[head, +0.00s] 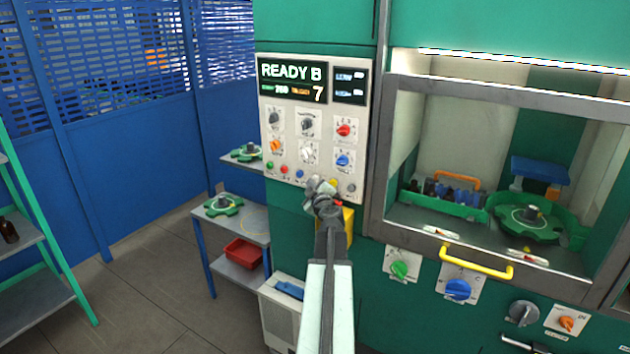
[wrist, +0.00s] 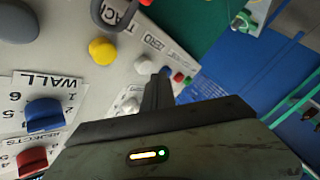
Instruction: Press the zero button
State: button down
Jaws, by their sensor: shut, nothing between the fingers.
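The control panel (head: 296,100) is a pale plate on the green machine, with a row of coloured buttons along its bottom. In the wrist view, a label reading ZERO lies beside a white button (wrist: 143,66), between a blue button (wrist: 165,72) and a yellow button (wrist: 102,50). My gripper (head: 318,186) is shut and empty in front of the bottom row, hiding part of it in the head view. In the wrist view its dark fingertips (wrist: 160,78) show close to the white and blue buttons. I cannot tell whether they touch the panel.
Several knobs sit above the row, including a red knob (head: 344,131) and a blue knob (head: 343,160). The display (head: 292,81) reads READY B. A windowed enclosure with a yellow handle (head: 475,262) is at right. A small table (head: 245,228) stands at left.

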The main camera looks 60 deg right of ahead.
jog(key=shift+d, duration=0.45)
jog(key=shift+d, duration=0.45)
dwell(0.8)
jog(key=shift+a, duration=0.9)
jog(key=a, duration=0.5)
dwell(0.8)
